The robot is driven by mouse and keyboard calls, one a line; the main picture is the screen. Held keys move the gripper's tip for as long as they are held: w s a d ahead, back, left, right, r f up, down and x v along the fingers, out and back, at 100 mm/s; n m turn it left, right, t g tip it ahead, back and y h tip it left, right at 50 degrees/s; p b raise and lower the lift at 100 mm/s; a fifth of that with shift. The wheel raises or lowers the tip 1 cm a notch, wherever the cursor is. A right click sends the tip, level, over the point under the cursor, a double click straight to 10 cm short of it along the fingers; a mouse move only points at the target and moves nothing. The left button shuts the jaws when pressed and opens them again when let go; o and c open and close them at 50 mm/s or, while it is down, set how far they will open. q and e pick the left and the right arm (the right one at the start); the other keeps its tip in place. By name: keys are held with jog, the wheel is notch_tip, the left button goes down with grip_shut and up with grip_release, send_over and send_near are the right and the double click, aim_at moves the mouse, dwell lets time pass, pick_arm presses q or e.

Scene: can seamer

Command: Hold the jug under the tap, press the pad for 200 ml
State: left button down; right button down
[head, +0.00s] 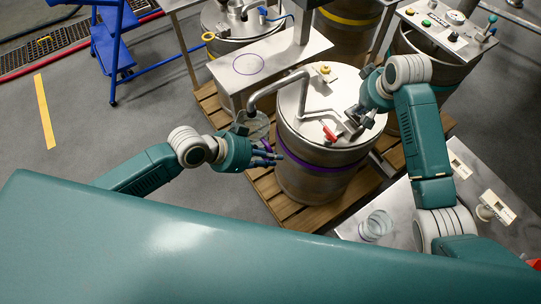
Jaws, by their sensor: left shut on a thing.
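A clear jug (256,124) shows just above my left gripper (263,150), below the spout end of a bent metal tap pipe (277,86). My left gripper is shut on it, and the hand partly hides it. The pipe runs to a steel keg (314,177) with a purple band. My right gripper (356,121) is over the keg's lid, at a grey metal piece (341,130) near a red lever (329,133). I cannot tell whether its fingers are open or touch that piece. I cannot clearly make out the pad or any liquid in the jug.
The keg stands on a wooden pallet (268,187). A clear glass (376,225) and small white devices (495,207) are on a metal table (399,213) at the right. A control panel (447,32) is at the back right.

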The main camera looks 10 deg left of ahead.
jog(key=shift+r, duration=0.15)
dwell(0.4)
jog(key=shift+r, duration=1.15)
jog(key=shift+f, duration=0.15)
jog(key=shift+f, duration=2.2)
dwell(4.0)
